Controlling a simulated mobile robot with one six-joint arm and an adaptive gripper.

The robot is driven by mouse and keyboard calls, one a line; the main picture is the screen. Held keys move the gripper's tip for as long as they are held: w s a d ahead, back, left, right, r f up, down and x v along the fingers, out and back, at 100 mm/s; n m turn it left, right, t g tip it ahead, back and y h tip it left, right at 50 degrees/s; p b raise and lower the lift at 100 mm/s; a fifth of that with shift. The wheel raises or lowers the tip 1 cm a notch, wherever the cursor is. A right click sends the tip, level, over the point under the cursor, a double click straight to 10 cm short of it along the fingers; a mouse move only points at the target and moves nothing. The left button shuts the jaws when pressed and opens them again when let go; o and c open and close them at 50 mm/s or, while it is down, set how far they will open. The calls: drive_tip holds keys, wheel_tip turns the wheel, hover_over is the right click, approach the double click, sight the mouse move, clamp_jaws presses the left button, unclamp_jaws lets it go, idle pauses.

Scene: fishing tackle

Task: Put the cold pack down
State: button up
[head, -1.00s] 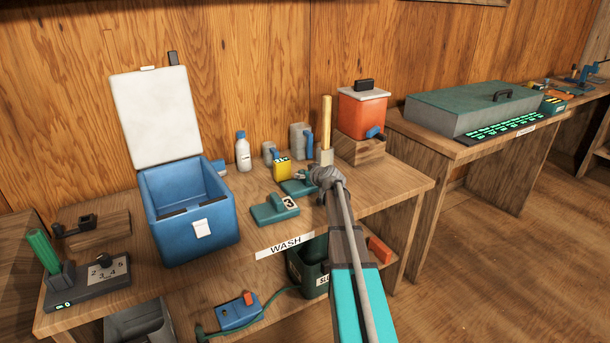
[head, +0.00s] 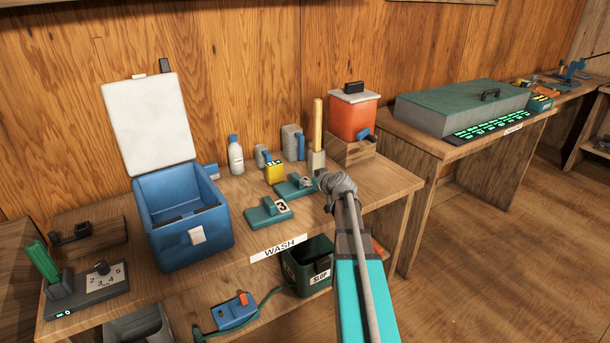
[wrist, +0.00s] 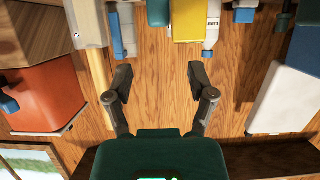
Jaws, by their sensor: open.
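My gripper (head: 338,187) is above the right part of the wash table (head: 390,187). In the wrist view my gripper (wrist: 160,75) has its two fingers spread, with nothing between their tips. No cold pack can be made out for certain. Two low teal blocks lie on the table left of the gripper: a front one (head: 262,214) marked 3 and a rear one (head: 290,189) partly covered by a grey piece. I cannot tell whether either is the cold pack. The blue cooler box (head: 180,236) stands open at the left, its white lid (head: 150,122) raised; its floor is partly hidden.
Behind are a white bottle (head: 236,156), a yellow item (head: 274,173), grey containers, an upright wooden handle (head: 317,125) and an orange tank (head: 352,117) on a wooden block. A slop bin (head: 306,265) sits below. Some table front is clear near the WASH label.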

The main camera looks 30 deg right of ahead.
drive_tip(key=shift+v, duration=0.85)
